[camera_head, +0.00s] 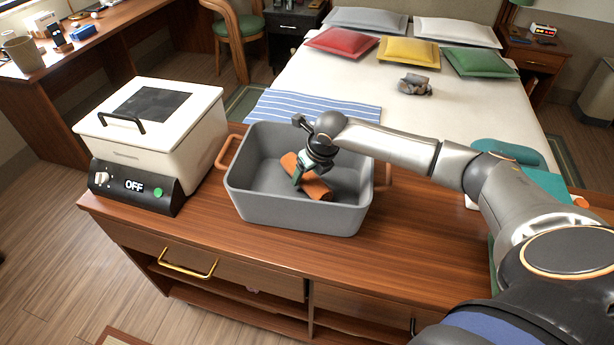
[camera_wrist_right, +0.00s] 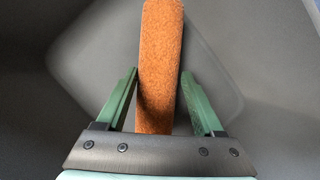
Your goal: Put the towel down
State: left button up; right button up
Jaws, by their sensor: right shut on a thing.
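The towel (camera_head: 317,188) is an orange roll inside the grey tub (camera_head: 290,214). It lies tilted, low between the tub walls; I cannot tell whether it touches the floor of the tub. My right gripper (camera_head: 299,178) reaches down into the tub and is shut on the towel. In the right wrist view the towel (camera_wrist_right: 160,55) runs lengthwise between the two green fingers of the right gripper (camera_wrist_right: 159,76), with the grey tub floor behind it. My left gripper is not in view.
The tub has orange handles and stands on a wooden cabinet (camera_head: 255,258). A white cooker box (camera_head: 150,120) with an OFF display stands close on its left. Teal folded cloth (camera_head: 545,184) lies on the right, near my right arm. A bed (camera_head: 450,100) is behind.

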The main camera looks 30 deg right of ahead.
jog(key=shift+f, duration=0.55)
jog(key=o, duration=1.4)
jog(key=shift+r, duration=0.1)
jog(key=p+v, duration=0.1)
jog(key=v, duration=1.1)
